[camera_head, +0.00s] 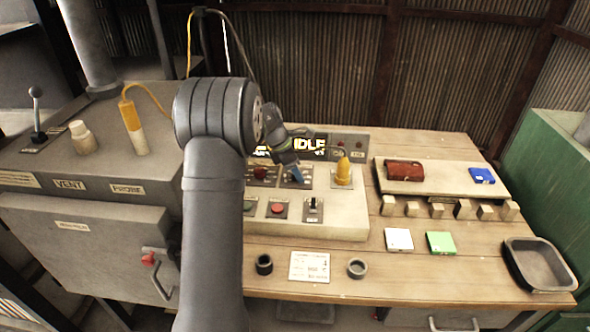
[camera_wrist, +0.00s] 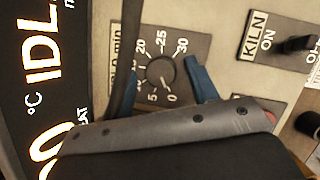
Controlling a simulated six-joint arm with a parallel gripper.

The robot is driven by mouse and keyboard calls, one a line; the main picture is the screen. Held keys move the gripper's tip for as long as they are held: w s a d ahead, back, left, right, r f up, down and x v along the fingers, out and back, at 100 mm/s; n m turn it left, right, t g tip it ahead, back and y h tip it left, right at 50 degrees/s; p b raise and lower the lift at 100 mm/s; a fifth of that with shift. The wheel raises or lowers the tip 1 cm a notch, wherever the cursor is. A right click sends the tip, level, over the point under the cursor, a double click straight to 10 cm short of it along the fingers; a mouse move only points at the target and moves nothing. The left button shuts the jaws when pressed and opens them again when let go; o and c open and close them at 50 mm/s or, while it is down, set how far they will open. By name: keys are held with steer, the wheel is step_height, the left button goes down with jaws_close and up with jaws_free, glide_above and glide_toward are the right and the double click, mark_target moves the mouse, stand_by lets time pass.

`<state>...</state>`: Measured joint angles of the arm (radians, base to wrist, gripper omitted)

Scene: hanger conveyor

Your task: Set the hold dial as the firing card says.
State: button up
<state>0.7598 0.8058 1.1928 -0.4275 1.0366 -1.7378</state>
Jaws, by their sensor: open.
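The hold dial (camera_wrist: 160,72) is a dark round knob on a dark plate marked 0 to 30, its label partly covered. I cannot tell surely which mark its pointer meets. My gripper (camera_wrist: 168,70) is open, one finger to the left of the knob and a blue-tipped finger to its right; contact with the knob cannot be told. In the head view my gripper (camera_head: 296,174) is over the control panel (camera_head: 340,222) and hides the dial. The firing card (camera_head: 310,267) lies on the bench in front of the panel; its print is too small to read surely.
The display (camera_head: 309,146) reads IDLE. A kiln switch (camera_wrist: 297,45) is right of the dial in the wrist view. A yellow knob (camera_head: 343,172), a red button (camera_head: 277,208) and a small lever (camera_head: 313,205) stand close by. Dark rings (camera_head: 264,264) (camera_head: 357,268) flank the card.

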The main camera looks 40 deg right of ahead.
steer(key=shift+c, duration=0.4)
steer(key=c, duration=0.9)
